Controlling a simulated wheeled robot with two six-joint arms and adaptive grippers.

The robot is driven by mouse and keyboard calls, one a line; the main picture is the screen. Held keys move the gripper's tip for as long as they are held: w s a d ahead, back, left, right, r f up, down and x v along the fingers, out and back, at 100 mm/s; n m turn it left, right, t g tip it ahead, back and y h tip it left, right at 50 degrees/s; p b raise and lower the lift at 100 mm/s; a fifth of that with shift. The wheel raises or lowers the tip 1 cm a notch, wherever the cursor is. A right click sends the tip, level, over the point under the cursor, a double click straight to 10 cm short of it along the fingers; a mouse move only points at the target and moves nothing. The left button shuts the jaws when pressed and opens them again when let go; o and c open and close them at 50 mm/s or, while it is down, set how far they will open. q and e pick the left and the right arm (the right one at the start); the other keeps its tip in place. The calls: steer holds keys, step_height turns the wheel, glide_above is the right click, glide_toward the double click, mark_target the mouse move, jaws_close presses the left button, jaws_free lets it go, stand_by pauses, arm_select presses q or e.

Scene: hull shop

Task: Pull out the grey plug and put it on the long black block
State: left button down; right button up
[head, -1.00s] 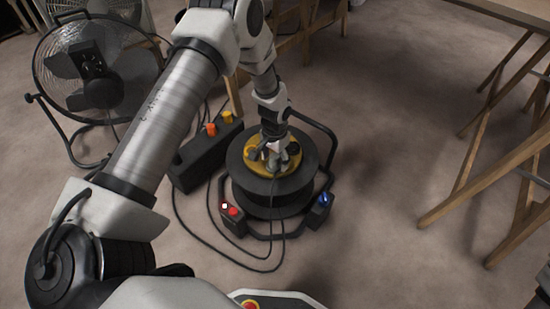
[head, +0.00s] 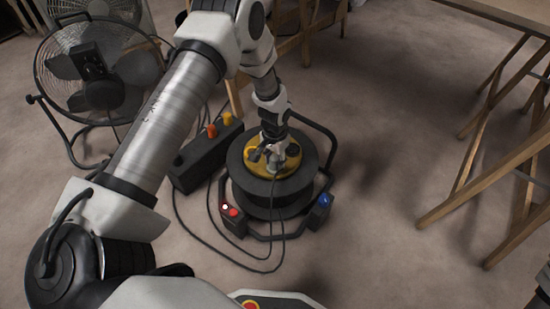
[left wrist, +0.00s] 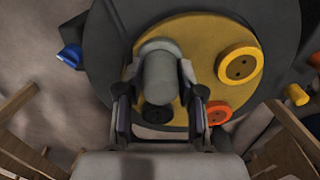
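The grey plug (left wrist: 161,78) is upright between the two fingers of my left gripper (left wrist: 160,90) in the left wrist view. The fingers lie close along both its sides; I cannot tell whether they touch it. In the head view the left gripper (head: 268,156) is over the yellow face (left wrist: 186,30) of the cable reel (head: 262,188). The plug's lower end is hidden, so I cannot tell if it is seated. The long black block (head: 205,155) lies left of the reel, with orange and yellow plugs on it.
A yellow round socket (left wrist: 240,65) and an orange one (left wrist: 219,113) sit near the gripper on the reel face. A fan (head: 92,65) stands at the left. Cables loop on the floor before the reel. Wooden trestles (head: 490,175) stand at the right, with clear floor between.

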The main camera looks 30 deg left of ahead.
mark_target(275, 157)
arm_select(q)
steer(key=shift+r+p, duration=2.95)
steer(key=shift+r, duration=0.05)
